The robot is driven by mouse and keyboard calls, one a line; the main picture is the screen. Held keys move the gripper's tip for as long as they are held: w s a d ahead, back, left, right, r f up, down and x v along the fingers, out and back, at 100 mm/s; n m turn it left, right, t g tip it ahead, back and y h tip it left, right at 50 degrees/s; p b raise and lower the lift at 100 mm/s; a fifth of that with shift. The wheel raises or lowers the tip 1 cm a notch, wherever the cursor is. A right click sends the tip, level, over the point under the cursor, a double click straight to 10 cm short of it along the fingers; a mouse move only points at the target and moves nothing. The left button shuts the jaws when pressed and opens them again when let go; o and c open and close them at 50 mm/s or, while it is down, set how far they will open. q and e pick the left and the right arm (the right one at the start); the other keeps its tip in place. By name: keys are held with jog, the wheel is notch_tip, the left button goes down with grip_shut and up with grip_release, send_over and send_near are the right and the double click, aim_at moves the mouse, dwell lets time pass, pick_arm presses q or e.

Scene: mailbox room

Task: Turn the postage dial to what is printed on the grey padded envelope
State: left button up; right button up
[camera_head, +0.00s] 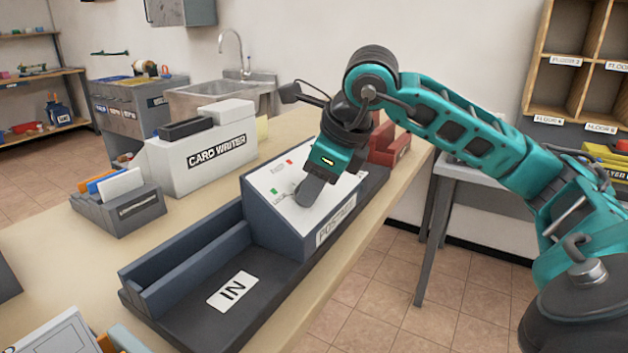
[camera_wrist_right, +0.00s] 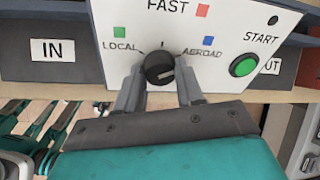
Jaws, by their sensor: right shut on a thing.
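The postage machine (camera_head: 283,194) stands on the counter, with a white sloped panel and a dark tray marked IN. In the right wrist view its dark round dial (camera_wrist_right: 160,68) sits below marks for LOCAL (green), FAST (red) and ABROAD (blue). A pale line shows on the dial's lower right part; I cannot tell which mark it selects. My right gripper (camera_head: 309,190) is at the panel, its fingers (camera_wrist_right: 160,80) shut on the dial from both sides. In the head view it hides the dial. I cannot make out a grey padded envelope. My left gripper is not in view.
A green START button (camera_wrist_right: 243,65) sits right of the dial. A white card writer (camera_head: 205,150) and a grey rack with cards (camera_head: 120,212) stand left of the machine. A red holder (camera_head: 390,152) stands behind it. The IN tray's floor (camera_head: 190,320) is bare.

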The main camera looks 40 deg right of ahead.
dwell(0.3)
jog(key=o, duration=0.8)
jog(key=shift+c, duration=0.2)
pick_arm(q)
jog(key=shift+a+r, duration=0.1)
pick_arm(e)
jog(key=shift+r, duration=0.15)
